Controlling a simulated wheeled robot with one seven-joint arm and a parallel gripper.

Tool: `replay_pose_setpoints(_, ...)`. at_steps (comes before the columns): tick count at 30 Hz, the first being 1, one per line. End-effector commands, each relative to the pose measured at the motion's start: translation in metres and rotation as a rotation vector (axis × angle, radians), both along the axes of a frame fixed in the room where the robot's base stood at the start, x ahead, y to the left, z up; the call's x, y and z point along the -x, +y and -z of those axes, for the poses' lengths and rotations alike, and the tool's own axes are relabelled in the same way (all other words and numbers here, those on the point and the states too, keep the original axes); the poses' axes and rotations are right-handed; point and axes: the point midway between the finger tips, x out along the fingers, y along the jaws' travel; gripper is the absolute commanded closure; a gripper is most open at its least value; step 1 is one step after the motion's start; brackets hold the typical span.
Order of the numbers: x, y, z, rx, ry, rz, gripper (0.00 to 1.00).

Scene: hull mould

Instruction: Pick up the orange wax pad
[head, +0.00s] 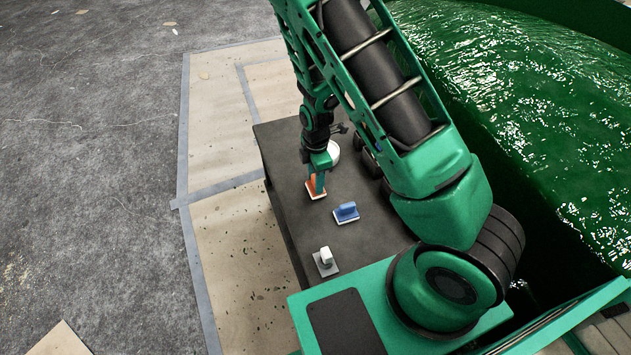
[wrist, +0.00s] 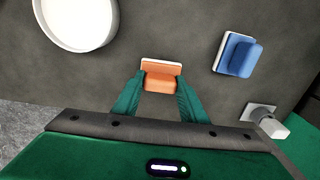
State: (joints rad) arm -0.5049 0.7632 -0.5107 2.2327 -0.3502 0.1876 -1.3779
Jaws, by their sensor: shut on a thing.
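The orange wax pad (wrist: 161,80) has an orange grip on a pale base. It is between the two green fingers of my gripper (wrist: 160,97) in the wrist view, and the fingers are shut on it. In the head view the orange wax pad (head: 311,185) shows at the tip of my gripper (head: 318,179), at the left edge of the dark table. The fingers hide part of it there. I cannot tell whether its base touches the table or is just above it.
On the dark table (head: 300,232), a blue pad (head: 346,211) and a white pad (head: 325,257) stand nearer my base. A white round dish (wrist: 80,20) is beyond the orange pad. Dark round objects (head: 370,163) line the table's right side. A glossy green hull mould (head: 530,110) lies to the right.

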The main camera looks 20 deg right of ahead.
Motion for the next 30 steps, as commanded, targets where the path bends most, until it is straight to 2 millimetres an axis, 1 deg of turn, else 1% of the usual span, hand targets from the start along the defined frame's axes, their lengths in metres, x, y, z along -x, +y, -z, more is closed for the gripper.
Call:
replay_pose_setpoints(5,-0.001,0.0,-0.018,-0.001,-0.003,0.0,0.88)
replay_pose_setpoints(9,0.001,0.003,-0.038,-0.003,-0.002,-0.001,0.88)
replay_pose_setpoints(15,0.023,0.039,-0.061,-0.003,-0.001,-0.005,0.88)
replay_pose_setpoints(21,0.041,0.068,-0.082,-0.001,-0.001,-0.003,0.88)
replay_pose_setpoints(24,0.048,0.08,-0.09,-0.002,-0.001,-0.003,0.88)
replay_pose_setpoints(30,0.057,0.095,-0.1,-0.001,0.0,-0.002,0.88)
